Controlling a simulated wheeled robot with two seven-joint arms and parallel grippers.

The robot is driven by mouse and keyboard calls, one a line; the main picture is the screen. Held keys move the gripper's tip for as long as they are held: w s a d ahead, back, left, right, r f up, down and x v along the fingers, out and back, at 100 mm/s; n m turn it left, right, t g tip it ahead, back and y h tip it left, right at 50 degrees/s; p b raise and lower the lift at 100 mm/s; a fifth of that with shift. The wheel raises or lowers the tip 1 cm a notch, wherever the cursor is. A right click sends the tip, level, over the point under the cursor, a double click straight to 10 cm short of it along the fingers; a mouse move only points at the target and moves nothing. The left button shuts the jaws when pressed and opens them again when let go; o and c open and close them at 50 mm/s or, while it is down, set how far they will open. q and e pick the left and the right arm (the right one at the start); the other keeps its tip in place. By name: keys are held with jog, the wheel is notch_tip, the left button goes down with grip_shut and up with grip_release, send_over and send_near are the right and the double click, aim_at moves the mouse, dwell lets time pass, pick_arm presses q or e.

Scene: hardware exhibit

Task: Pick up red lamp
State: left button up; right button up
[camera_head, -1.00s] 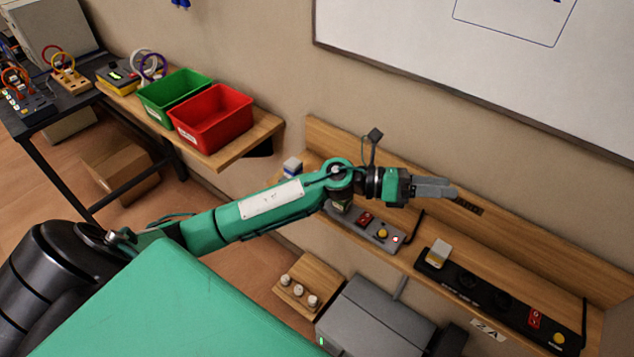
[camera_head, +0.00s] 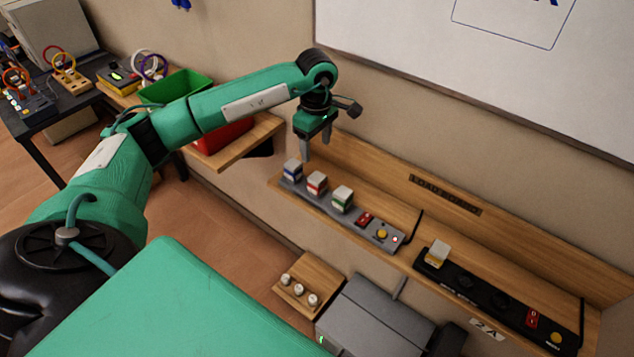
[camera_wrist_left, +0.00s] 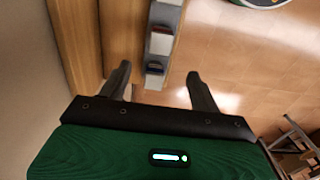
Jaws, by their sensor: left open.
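The red lamp (camera_head: 316,183), a small white-topped block with a red band, sits on a grey panel (camera_head: 350,228) on the wooden shelf. A blue-banded lamp (camera_head: 292,170) stands to its left and a green-banded lamp (camera_head: 342,198) to its right. My left gripper (camera_head: 316,150) points down, open and empty, above the blue and red lamps and apart from them. In the left wrist view, the red lamp (camera_wrist_left: 160,42) lies beyond the fingertips, and the blue lamp (camera_wrist_left: 155,72) shows between the fingers (camera_wrist_left: 158,75). My right gripper is not visible.
A black panel (camera_head: 490,300) with a yellow-banded lamp (camera_head: 437,252) is further right on the shelf. A wooden back board (camera_head: 400,185) rises behind the panels. Green (camera_head: 180,84) and red (camera_head: 225,135) bins stand at left, partly behind my arm.

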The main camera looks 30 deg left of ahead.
aim_at(317, 176)
pick_arm(q)
notch_tip(317, 176, down, 7)
jog(key=shift+r+p, duration=0.1)
jog(key=shift+p, duration=0.7)
jog(key=shift+d+f+p, duration=0.1)
jog(key=shift+f+p, duration=0.35)
jog(key=shift+f, duration=0.05)
notch_tip(317, 176, down, 3)
jog(key=shift+s+f+p, duration=0.1)
jog(key=shift+f+p, duration=0.1)
jog(key=shift+p, duration=0.75)
jog(key=shift+f, duration=0.6)
jog(key=c, duration=1.1)
jog(key=shift+r, duration=0.15)
jog(key=shift+r, duration=0.55)
notch_tip(317, 176, up, 19)
jog(key=b, duration=0.5)
jog(key=shift+b, duration=0.3)
